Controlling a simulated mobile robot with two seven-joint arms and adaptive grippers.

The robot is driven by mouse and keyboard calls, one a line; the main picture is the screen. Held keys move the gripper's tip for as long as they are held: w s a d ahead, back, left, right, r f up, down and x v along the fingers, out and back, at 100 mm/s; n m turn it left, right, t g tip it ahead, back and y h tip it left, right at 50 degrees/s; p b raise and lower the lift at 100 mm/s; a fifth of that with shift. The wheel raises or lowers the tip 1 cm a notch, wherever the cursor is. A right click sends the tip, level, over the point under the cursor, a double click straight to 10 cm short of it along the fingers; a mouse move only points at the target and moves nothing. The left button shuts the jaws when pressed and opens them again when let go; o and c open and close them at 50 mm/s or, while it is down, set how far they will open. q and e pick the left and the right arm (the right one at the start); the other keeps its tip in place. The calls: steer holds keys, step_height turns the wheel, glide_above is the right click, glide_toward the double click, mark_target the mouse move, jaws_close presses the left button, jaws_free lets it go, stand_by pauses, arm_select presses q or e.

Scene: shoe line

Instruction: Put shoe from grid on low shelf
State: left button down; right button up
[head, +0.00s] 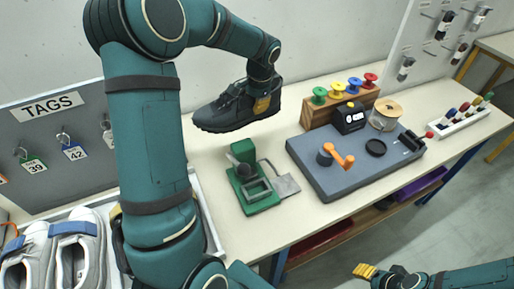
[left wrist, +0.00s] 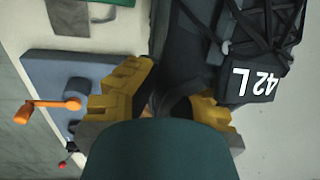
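A black shoe (head: 238,106) is held in the air above the bench, its toe pointing left in the head view. In the left wrist view the shoe (left wrist: 190,40) shows dark laces and a tag reading 42 L (left wrist: 255,82). My left gripper (head: 262,104) is at the heel end, with its yellow fingers (left wrist: 165,100) on either side of it. My right gripper (head: 365,271) is low at the front right, apart from everything; its finger gap is unclear. The low shelf (head: 398,208) runs under the bench top and is partly hidden.
A green device (head: 256,190) stands below the shoe. A blue-grey board (head: 345,170) with an orange crank is to its right, before a wooden spool rack (head: 340,104). A red bin (head: 318,240) and purple bin (head: 424,187) sit below the bench. White-grey shoes (head: 80,250) lie left.

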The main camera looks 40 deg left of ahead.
arm_select(q)
steer(key=shift+w+f, duration=0.1)
steer(key=shift+w, duration=0.15)
step_height(320, 180, down, 18)
steer(key=shift+s+r+b, duration=0.1)
steer(key=shift+r+b, duration=0.05)
steer(key=shift+b, duration=0.8)
steer(key=c, duration=1.6)
jaws_free()
steer(key=o, duration=0.5)
steer(key=shift+c, duration=0.2)
steer(key=shift+r, duration=0.1)
